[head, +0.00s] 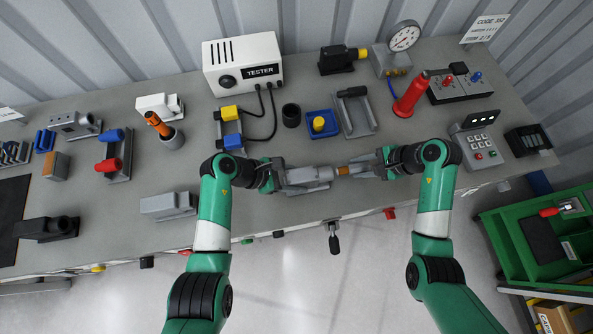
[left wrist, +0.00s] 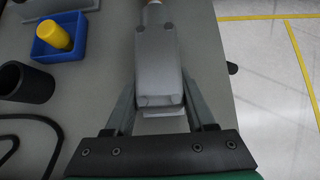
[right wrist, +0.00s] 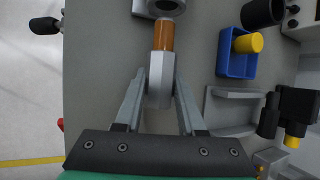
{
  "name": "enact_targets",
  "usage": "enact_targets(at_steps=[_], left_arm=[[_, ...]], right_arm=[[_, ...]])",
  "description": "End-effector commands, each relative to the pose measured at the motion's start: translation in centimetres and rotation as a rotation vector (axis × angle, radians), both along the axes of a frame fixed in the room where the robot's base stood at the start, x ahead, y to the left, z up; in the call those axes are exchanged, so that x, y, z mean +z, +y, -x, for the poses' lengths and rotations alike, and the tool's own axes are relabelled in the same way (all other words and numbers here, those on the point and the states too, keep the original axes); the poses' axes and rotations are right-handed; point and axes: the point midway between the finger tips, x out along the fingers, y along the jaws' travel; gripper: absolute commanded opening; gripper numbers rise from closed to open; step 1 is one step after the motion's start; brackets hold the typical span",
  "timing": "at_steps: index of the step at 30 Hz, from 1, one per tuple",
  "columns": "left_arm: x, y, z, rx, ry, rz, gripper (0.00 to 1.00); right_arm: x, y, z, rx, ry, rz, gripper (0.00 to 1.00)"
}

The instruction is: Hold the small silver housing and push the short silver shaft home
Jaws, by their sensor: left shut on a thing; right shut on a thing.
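The small silver housing (head: 308,176) is between the jaws of my left gripper (head: 282,177), above the front of the bench. The housing also fills the middle of the left wrist view (left wrist: 160,62). My right gripper (head: 377,166) is shut on the short silver shaft (right wrist: 160,75), which has a copper-coloured band towards the housing. The shaft points at the round end of the housing, roughly in line with it. In the right wrist view the band's far end is at or very near the bore; I cannot tell whether the tip is inside.
Behind the arms stand a blue tray with a yellow knob (head: 320,124), a black cup (head: 291,115), a grey tray (head: 355,112) and a red handle (head: 411,94). A grey block (head: 168,205) lies to the left. The bench's front edge is close below the grippers.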

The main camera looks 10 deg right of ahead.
Motion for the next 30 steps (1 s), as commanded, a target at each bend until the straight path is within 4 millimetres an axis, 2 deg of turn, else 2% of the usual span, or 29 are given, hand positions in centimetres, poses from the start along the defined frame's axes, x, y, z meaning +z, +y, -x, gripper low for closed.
enact_targets(at_steps=[6,30], left_arm=[[-0.1,0.0,0.0,0.001,0.001,-0.002,0.0],[-0.1,0.0,0.0,0.001,0.001,-0.002,0.0]], right_arm=[[0.0,0.9,0.0,0.002,-0.001,0.001,0.0],[0.0,1.6,-0.1,0.0,-0.001,0.0,0.0]])
